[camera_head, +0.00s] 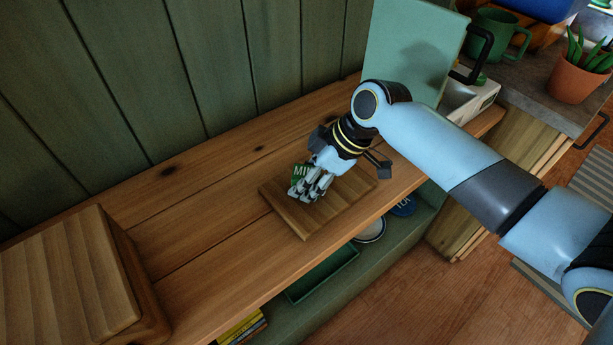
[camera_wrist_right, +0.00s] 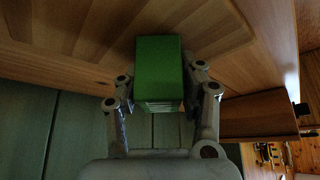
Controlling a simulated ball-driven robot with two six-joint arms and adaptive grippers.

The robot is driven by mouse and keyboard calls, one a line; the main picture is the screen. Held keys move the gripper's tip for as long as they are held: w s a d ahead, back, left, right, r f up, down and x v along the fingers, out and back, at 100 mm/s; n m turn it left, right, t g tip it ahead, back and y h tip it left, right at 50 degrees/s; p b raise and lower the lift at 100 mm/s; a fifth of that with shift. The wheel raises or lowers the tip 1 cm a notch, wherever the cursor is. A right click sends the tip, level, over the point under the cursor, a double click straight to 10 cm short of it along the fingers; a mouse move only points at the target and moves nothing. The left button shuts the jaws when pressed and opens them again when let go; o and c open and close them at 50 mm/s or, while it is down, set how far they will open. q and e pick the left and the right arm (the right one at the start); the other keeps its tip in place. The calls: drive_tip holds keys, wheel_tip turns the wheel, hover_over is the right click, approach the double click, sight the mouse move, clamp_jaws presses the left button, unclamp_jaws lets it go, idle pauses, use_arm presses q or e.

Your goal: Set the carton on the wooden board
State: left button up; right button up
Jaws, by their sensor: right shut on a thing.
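The green carton (camera_head: 298,172), with white lettering partly showing, is between the fingers of my right gripper (camera_head: 310,190). In the right wrist view the carton (camera_wrist_right: 160,68) fills the space between the two fingers of my right gripper (camera_wrist_right: 163,95), which is shut on it. The wooden board (camera_head: 347,204) lies on the wooden shelf top directly below the gripper and carton. The fingers hide much of the carton in the head view, and I cannot tell whether its base touches the board. My left gripper is not in view.
A large wooden block-like box (camera_head: 65,280) stands at the left of the shelf top (camera_head: 190,225). A pale green cabinet door (camera_head: 410,45) stands behind my right arm. A green mug (camera_head: 497,32) and a potted plant (camera_head: 577,78) are at the upper right.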

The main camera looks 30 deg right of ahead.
drive_tip(key=o, duration=1.1)
drive_tip(key=shift+f, duration=0.1)
drive_tip(key=shift+o, duration=0.2)
drive_tip(key=shift+d+r, duration=0.1)
drive_tip(key=shift+r, duration=0.2)
drive_tip(key=v, duration=1.1)
drive_tip(key=shift+r, duration=0.3)
drive_tip(key=shift+s+d, duration=0.1)
drive_tip(key=shift+d, duration=0.05)
